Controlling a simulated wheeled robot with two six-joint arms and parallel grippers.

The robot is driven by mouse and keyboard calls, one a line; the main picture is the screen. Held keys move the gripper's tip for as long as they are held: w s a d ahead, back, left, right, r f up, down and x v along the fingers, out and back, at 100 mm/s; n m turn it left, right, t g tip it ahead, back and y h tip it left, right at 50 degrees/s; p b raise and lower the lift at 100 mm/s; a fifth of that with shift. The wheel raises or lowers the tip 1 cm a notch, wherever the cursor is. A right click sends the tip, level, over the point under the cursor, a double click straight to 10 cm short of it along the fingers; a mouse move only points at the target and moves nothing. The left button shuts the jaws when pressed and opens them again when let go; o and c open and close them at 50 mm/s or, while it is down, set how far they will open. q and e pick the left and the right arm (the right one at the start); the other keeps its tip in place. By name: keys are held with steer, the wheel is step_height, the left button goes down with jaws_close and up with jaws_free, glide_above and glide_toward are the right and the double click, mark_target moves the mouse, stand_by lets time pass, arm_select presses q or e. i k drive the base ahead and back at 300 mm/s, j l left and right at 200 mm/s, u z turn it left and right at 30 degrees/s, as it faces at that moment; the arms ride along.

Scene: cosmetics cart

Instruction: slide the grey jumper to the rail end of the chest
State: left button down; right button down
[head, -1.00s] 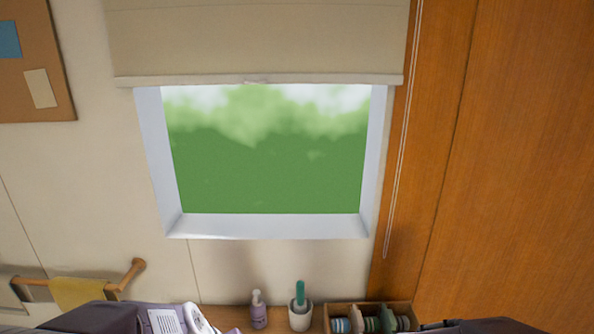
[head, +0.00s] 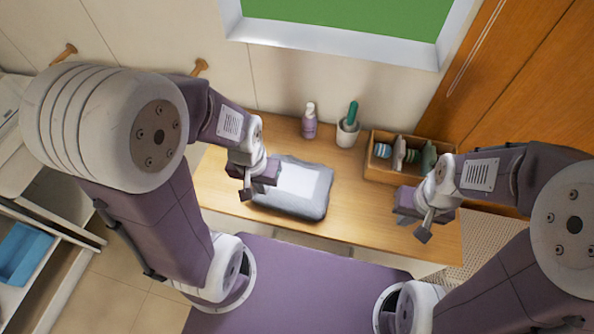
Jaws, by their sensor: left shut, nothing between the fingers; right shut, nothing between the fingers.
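The grey jumper (head: 312,204) lies folded, with a paler panel on top, near the middle of the wooden chest top (head: 370,222) in the head view. My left gripper (head: 247,190) is shut and empty at the jumper's left edge. It hides part of that edge, and I cannot tell whether it touches. My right gripper (head: 424,234) is shut and empty over the right part of the chest, apart from the jumper. The rail's wooden brackets (head: 201,67) show on the wall at the left; my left arm hides the stretch between them.
A lilac pump bottle (head: 309,124), a white cup (head: 347,134) with a green-handled item and a divided wooden box (head: 380,165) stand along the chest's back. White shelves with a blue bin (head: 22,252) are at far left. The chest's front middle is clear.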

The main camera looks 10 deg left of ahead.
mark_target(302, 191)
steer(key=l+z, duration=0.2)
steer(key=l, duration=1.45)
